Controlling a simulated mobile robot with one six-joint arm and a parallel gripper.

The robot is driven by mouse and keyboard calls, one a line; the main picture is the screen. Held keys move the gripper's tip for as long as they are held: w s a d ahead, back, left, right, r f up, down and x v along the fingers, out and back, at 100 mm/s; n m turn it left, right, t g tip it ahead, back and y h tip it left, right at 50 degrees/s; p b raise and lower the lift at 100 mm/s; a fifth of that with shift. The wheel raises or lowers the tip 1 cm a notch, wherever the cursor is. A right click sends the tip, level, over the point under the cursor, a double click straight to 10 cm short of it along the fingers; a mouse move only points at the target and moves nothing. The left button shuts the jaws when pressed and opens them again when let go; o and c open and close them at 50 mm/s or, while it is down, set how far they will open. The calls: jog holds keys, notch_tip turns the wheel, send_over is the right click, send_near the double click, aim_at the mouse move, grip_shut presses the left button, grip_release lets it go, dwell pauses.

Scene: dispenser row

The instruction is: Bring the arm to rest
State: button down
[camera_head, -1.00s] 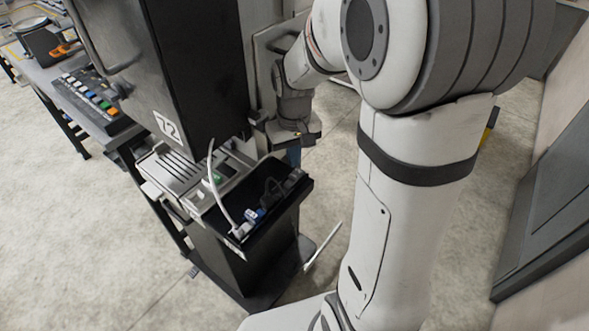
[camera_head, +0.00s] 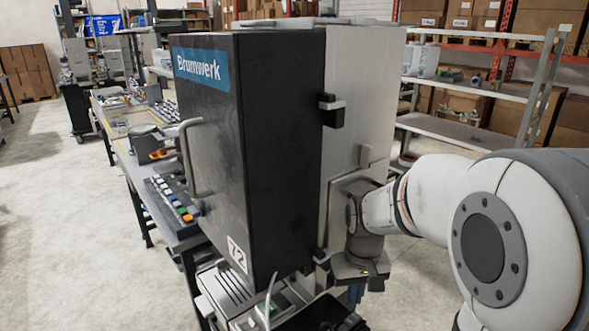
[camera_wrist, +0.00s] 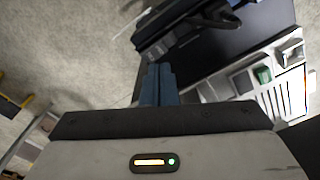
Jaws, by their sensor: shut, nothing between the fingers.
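My arm reaches in from the right in the head view, and its wrist is beside the right side of the dark dispenser cabinet (camera_head: 270,150) marked 72. My gripper (camera_head: 356,293) hangs below the wrist, pointing down, close to the cabinet's lower right edge. In the wrist view its blue fingers (camera_wrist: 158,85) are together with nothing between them. Past the fingertips is the black bin (camera_wrist: 215,55) below the cabinet, with dark items at its edge. The gripper appears apart from the bin.
A bench (camera_head: 118,150) with colored buttons (camera_head: 172,200) stands left of the cabinet. A slotted tray (camera_head: 228,288) sits beneath the cabinet. Metal shelves (camera_head: 480,88) with cardboard boxes (camera_head: 553,40) stand behind at right. Open concrete floor (camera_head: 50,230) lies at left.

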jog(key=s+r+t, duration=0.1)
jog(key=s+r, duration=0.2)
jog(key=s, duration=0.3)
jog(key=s+r+m+t, duration=0.1)
jog(key=s+r+t, duration=0.1)
jog(key=s, duration=0.5)
jog(key=shift+v, duration=0.9)
jog(key=shift+w+a, duration=0.1)
jog(key=shift+a, duration=0.05)
